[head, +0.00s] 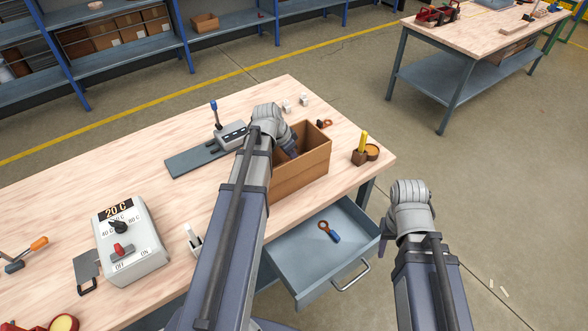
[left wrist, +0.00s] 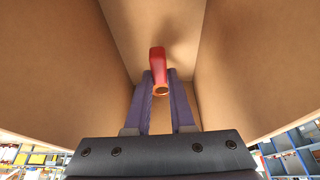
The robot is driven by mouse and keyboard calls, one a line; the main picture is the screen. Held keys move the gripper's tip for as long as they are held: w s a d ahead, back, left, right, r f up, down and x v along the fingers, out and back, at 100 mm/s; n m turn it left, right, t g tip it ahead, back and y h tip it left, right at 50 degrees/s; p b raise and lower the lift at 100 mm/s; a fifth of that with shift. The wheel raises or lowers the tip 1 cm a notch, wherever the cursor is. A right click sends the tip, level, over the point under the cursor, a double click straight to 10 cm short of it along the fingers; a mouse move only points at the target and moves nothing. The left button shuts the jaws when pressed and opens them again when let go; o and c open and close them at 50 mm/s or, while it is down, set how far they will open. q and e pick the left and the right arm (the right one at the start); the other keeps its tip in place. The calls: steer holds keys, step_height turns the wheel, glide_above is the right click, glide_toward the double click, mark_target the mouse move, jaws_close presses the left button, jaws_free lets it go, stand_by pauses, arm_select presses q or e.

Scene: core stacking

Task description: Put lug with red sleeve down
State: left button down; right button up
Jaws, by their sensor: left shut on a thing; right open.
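The lug with red sleeve (left wrist: 158,70) shows in the left wrist view, its coppery ring end towards the camera. My left gripper (left wrist: 161,92) is shut on it, inside the cardboard box. In the head view my left arm reaches over the near left wall of the box (head: 305,172); the fingers and the lug are hidden there. Whether the lug touches the box floor I cannot tell. My right gripper (head: 410,195) is open, out over the floor to the right of the drawer, its fingers hard to see.
An open drawer (head: 290,262) under the table holds a lug with blue sleeve (head: 330,232). A lever tool (head: 230,132) stands left of the box, a yellow-handled item (head: 361,148) right of it. A grey control box (head: 130,245) stands at left.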

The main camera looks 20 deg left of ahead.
arm_select(q)
steer(key=shift+f+b, duration=1.75)
steer(key=shift+f, duration=0.1)
steer(key=shift+f, duration=0.15)
steer(key=c, duration=0.8)
jaws_free()
steer(key=shift+o, duration=0.2)
steer(key=shift+r+p, duration=0.35)
steer(key=shift+r, duration=0.2)
steer(key=p+v, duration=1)
steer(key=v, duration=0.1)
steer(key=shift+s, duration=0.2)
steer(key=shift+a+r, duration=0.1)
